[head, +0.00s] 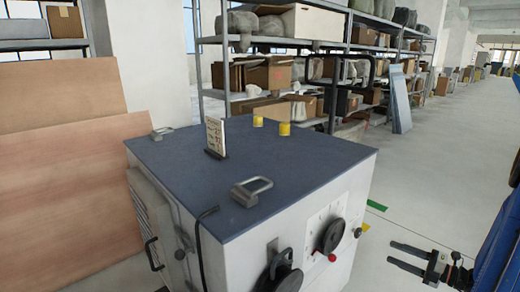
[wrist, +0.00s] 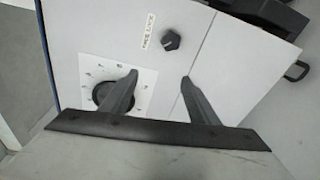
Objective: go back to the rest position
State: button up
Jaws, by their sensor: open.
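My gripper (head: 391,252) is at the lower right of the head view, beside the white machine cabinet (head: 340,195) and apart from it. Its two dark fingers point left and are spread with nothing between them. In the wrist view my gripper (wrist: 158,79) also shows open and empty, in front of a white panel. That panel carries a large round dial (wrist: 113,97) behind the left finger and a small black knob (wrist: 171,39) with a label. The left finger partly covers the dial.
The cabinet's dark top (head: 300,150) holds metal handles, a small sign (head: 215,136) and yellow cylinders (head: 284,129). A black knob (head: 330,235) and a red ball (head: 332,257) stick out from its side. Loaded shelves (head: 300,80) stand behind. The floor (head: 440,170) at right is clear.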

jog(key=s+a+r+n+g+h, duration=0.1)
jog(key=s+a+r+n+g, duration=0.25)
jog(key=a+n, duration=0.3)
jog(key=s+a+r+n+g, duration=0.35)
jog(key=a+n, duration=0.25)
jog(key=a, duration=0.2)
jog(key=s+a+r+n+g+h, duration=0.1)
jog(key=s+a+r+n+g, duration=0.1)
jog(key=a+r+n+g, duration=0.35)
jog(key=s+a+r+n+t+h, duration=0.2)
jog(key=s+n+h, duration=0.3)
jog(key=s+n, duration=0.3)
jog(key=s+a+r+n+t+h, duration=0.3)
jog(key=s+n, duration=0.6)
jog(key=n, duration=0.8)
notch_tip(320, 180, up, 2)
jog(key=shift+a+r+n+h, duration=0.25)
jog(key=shift+a+n+h, duration=0.05)
jog(key=shift+h, duration=0.9)
